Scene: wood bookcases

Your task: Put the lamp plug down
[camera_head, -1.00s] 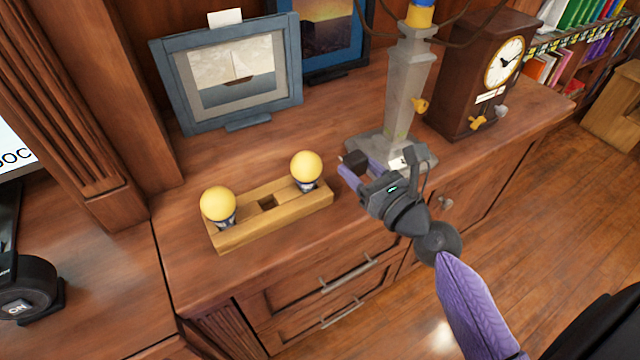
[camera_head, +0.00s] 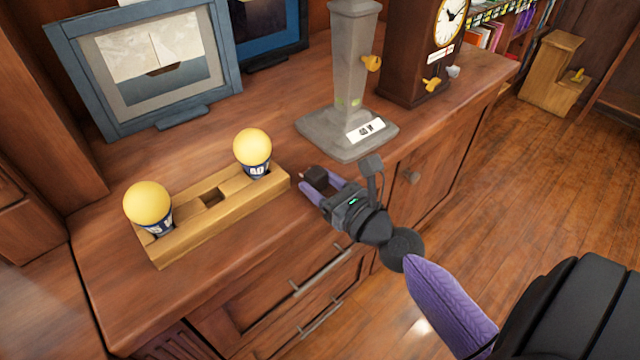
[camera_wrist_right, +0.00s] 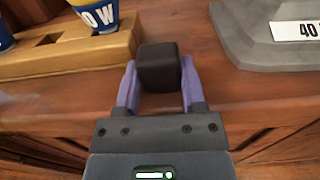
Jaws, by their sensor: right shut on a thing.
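The lamp plug is a small dark brown block (camera_head: 317,176) between the purple fingers of my right gripper (camera_head: 322,186). In the right wrist view the plug (camera_wrist_right: 160,68) sits between both fingertips of the gripper (camera_wrist_right: 158,85), which is shut on it. The gripper is over the front part of the wooden cabinet top, between the bulb holder and the lamp base. I cannot tell whether the plug touches the wood. The grey lamp (camera_head: 352,70) stands upright behind it, with a "40 W" label on its base. My left gripper is not in view.
A wooden holder (camera_head: 205,232) carries two yellow bulbs (camera_head: 148,205) and has an empty square hole between them. A framed boat picture (camera_head: 150,65) stands behind it. A clock (camera_head: 425,50) stands beyond the lamp. Bare cabinet top (camera_head: 255,110) lies between picture and lamp.

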